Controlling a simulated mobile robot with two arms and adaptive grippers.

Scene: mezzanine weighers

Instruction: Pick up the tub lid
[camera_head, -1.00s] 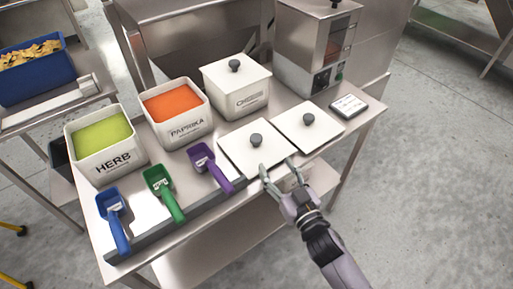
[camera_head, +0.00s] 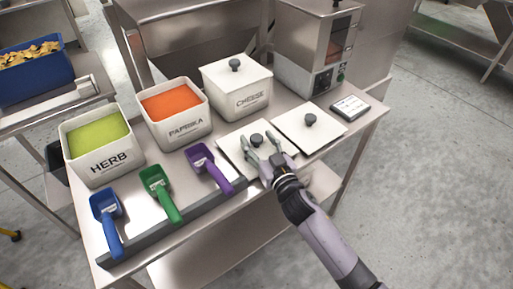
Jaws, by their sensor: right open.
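Two square white tub lids with dark round knobs lie flat side by side on the steel table: the left lid (camera_head: 229,140) and the right lid (camera_head: 325,137). A third lid (camera_head: 233,73) with a dark knob sits on the cheese tub (camera_head: 241,100). My right gripper (camera_head: 262,146) is open over the left lid, its fingers on either side of that lid's knob (camera_head: 257,139). Whether the fingers touch the knob I cannot tell. The gripper hides the lid's right front part. My left gripper is not in view.
Open herb (camera_head: 106,164) and paprika (camera_head: 183,129) tubs stand at the table's back left. Blue (camera_head: 110,222), green (camera_head: 162,195) and purple (camera_head: 212,168) scoops lie along the front. A steel machine (camera_head: 303,50) and a small scale-like device (camera_head: 350,108) are at the right.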

